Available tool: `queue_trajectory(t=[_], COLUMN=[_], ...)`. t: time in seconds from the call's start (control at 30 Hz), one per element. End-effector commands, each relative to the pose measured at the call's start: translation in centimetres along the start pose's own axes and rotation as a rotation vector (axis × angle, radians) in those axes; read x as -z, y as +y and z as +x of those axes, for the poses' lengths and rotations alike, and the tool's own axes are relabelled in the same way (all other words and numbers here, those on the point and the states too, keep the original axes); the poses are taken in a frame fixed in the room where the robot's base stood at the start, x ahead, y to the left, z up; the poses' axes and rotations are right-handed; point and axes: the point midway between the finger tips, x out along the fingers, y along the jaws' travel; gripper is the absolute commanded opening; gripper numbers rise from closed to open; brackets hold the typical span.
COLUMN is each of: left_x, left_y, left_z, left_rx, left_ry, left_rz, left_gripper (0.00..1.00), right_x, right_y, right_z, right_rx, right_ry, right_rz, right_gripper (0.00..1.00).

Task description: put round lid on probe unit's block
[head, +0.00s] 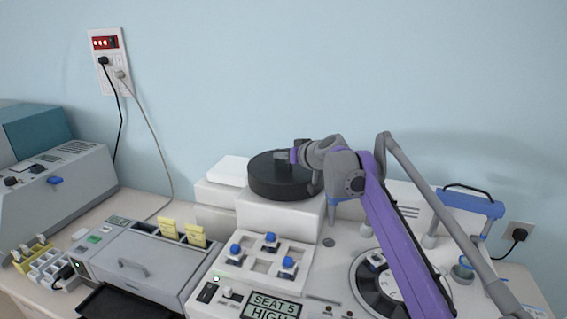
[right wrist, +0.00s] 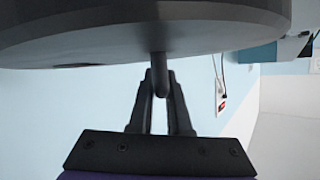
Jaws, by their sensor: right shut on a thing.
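The round lid (head: 282,178) is a thick dark disc over the white block (head: 280,217) at the back of the white unit (head: 325,262). It looks about level; whether it rests on the block or hovers just above, I cannot tell. My right gripper (head: 288,155) is at the lid's top and is shut on its small post. The right wrist view shows the lid (right wrist: 150,30) filling the top, with its post between the fingers of the gripper (right wrist: 160,85). The lid hides the block's top. My left gripper is not in view.
A display reading "SEAT 5 HIGH" (head: 271,306) is on the unit's front. Blue-knobbed pieces (head: 270,240) sit in front of the block. A round carousel (head: 378,285) is at the right, partly behind my arm. A grey device (head: 140,262) with yellow tabs stands at the left.

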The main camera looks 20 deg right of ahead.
Motion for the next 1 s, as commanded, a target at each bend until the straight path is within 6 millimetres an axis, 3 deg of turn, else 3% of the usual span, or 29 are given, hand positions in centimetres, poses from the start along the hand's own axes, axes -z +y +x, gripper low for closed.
queue_trajectory(t=[0.1,0.4,0.43,0.57,0.9,1.0], left_x=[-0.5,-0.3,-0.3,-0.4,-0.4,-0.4], left_y=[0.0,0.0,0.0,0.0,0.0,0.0], left_z=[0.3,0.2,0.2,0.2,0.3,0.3], left_rx=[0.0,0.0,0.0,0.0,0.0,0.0], left_ry=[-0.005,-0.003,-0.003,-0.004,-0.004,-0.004], left_rz=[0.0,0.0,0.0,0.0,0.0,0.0], left_gripper=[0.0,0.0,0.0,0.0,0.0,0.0], right_x=[-1.4,-1.4,-1.4,-1.4,-1.2,-1.2], right_y=[0.2,0.3,0.3,0.3,0.2,0.2], right_z=[0.5,0.5,0.5,0.5,0.4,-0.6], right_rx=[0.0,0.0,0.0,0.0,0.0,0.0], right_ry=[-0.001,0.0,0.0,-0.001,-0.001,-0.001], right_rz=[0.001,0.001,0.001,0.001,0.001,0.002], right_gripper=[0.0,0.0,0.21,0.44,0.46,0.46])
